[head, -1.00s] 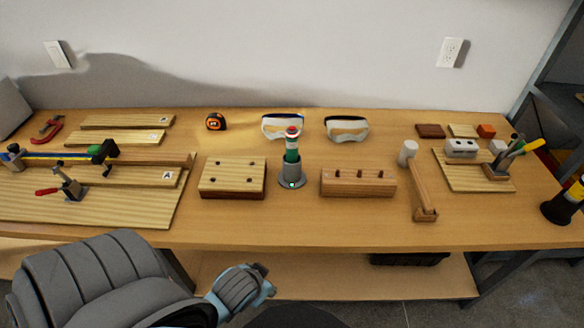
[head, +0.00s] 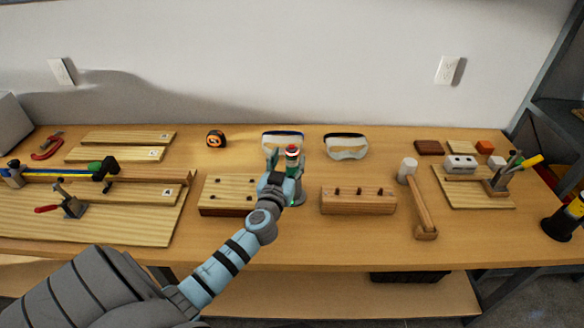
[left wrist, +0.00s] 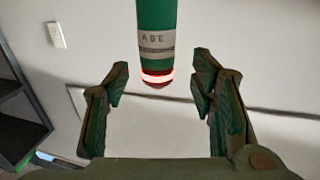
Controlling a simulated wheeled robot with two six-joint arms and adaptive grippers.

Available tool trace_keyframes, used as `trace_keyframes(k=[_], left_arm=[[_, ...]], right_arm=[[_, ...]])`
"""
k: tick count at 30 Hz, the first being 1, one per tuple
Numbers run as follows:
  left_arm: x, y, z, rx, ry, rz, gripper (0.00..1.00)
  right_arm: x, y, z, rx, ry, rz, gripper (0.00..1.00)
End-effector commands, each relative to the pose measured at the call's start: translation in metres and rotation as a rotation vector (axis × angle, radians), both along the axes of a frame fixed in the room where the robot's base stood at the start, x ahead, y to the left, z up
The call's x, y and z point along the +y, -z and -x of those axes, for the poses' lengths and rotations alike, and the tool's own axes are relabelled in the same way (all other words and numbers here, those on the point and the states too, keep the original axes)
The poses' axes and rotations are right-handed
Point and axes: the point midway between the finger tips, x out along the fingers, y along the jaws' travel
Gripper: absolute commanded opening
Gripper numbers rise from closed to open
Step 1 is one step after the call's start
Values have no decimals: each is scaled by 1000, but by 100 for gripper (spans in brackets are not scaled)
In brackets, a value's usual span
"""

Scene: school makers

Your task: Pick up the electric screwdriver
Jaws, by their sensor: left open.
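The electric screwdriver (head: 292,152) stands upright in its grey holder at the middle of the bench, with its red-and-white top showing. In the left wrist view its green body (left wrist: 156,30) with a grey label and a glowing red ring hangs between the two fingers. My left gripper (head: 284,160) is open at the screwdriver, one finger to each side, and no contact shows in the left wrist view (left wrist: 158,90). The gripper hides most of the screwdriver and holder in the head view. My right gripper is not in view.
A drilled wooden block (head: 226,190) stands left of the screwdriver and a pegged block (head: 358,199) right of it. Safety goggles (head: 346,147) lie behind. A mallet (head: 420,205) and clamped boards (head: 110,218) lie farther out. The bench front edge is fairly clear.

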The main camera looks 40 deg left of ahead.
Motion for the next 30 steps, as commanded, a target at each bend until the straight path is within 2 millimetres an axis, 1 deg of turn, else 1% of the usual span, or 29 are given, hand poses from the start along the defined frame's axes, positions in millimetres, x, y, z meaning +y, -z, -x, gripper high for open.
trace_keyframes(k=[1, 3, 5, 7, 12, 17, 21, 22, 30], left_arm=[[3, 0, -10, 0, -2, 1, 51], [8, 1, -23, -1, -1, 0, 51], [12, 2, -30, 0, -1, 0, 51], [13, 2, -34, 0, 0, 0, 51], [13, 2, -34, 0, 0, 0, 51], [13, 2, -34, 0, 0, 0, 25], [13, 2, -34, 0, 0, 0, 3], [13, 2, -34, 0, 0, 1, 0], [13, 2, -34, 0, 0, 1, 0]], right_arm=[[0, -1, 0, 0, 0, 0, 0], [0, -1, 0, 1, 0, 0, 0], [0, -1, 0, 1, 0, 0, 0], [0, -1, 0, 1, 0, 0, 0], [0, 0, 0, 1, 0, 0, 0], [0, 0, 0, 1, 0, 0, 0], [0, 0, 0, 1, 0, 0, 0], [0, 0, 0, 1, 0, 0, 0], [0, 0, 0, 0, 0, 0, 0]])
